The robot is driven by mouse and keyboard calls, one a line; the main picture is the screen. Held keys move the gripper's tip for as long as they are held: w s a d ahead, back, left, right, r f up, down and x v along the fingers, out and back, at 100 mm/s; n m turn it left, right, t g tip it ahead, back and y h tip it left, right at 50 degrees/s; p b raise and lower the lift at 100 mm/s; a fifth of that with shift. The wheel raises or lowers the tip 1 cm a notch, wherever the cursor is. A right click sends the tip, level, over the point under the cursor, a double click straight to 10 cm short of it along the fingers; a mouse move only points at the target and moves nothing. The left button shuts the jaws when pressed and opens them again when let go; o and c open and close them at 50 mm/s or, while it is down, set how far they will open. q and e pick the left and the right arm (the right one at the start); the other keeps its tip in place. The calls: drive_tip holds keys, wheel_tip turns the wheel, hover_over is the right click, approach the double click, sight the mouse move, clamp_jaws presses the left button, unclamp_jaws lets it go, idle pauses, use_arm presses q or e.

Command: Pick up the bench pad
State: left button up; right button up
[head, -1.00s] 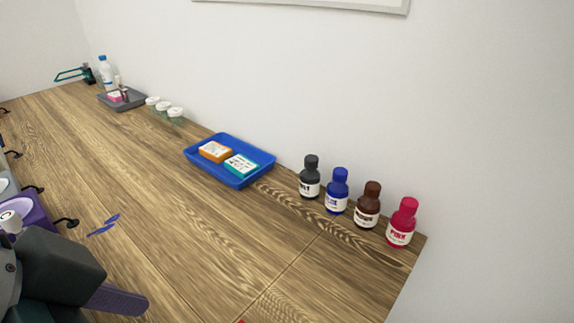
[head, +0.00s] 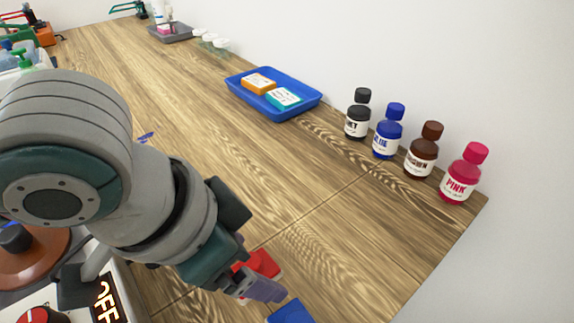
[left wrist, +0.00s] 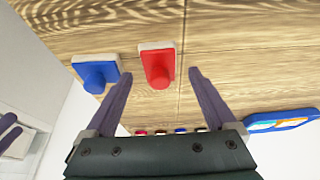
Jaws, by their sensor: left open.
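Nothing in view can be named for sure as the bench pad. A red block with a knob on a pale base (head: 262,264) lies on the wooden bench, with a similar blue one (head: 291,312) beside it. The left wrist view shows the red block (left wrist: 158,66) and the blue block (left wrist: 97,72) too. My left gripper (head: 262,290) is open and empty, with the red block beyond and between its fingertips (left wrist: 161,74) in the left wrist view. I cannot tell if they touch. Purple finger-like shapes (left wrist: 9,134) at that view's left edge may be my right gripper.
A blue tray (head: 237,82) with orange and teal boxes stands along the wall. A device with an OFF display (head: 107,302) is at lower left.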

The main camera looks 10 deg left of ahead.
use_arm(q)
drive_tip(key=shift+w+f, duration=0.1)
drive_tip(key=shift+f, duration=0.15)
clamp_jaws()
idle(0.6)
drive_tip(key=shift+r, duration=0.1)
wheel_tip(320, 180, up, 19)
drive_tip(key=p, duration=0.5)
drive_tip(key=w+a+r+n+t+y+p, duration=0.1)
drive_tip(key=a+r+n+p, duration=0.25)
drive_tip(key=r, duration=0.45)
drive_tip(key=w+a+r+n+y+p, duration=0.1)
drive_tip(key=a+r+n+y+p, duration=0.15)
drive_tip(key=a+r+n, duration=0.4)
wheel_tip(320, 180, up, 38)
drive_tip(key=d+m+p, duration=0.2)
drive_tip(key=p, duration=3.4)
drive_tip(key=shift+f+h, duration=0.25)
drive_tip(key=shift+h, duration=0.1)
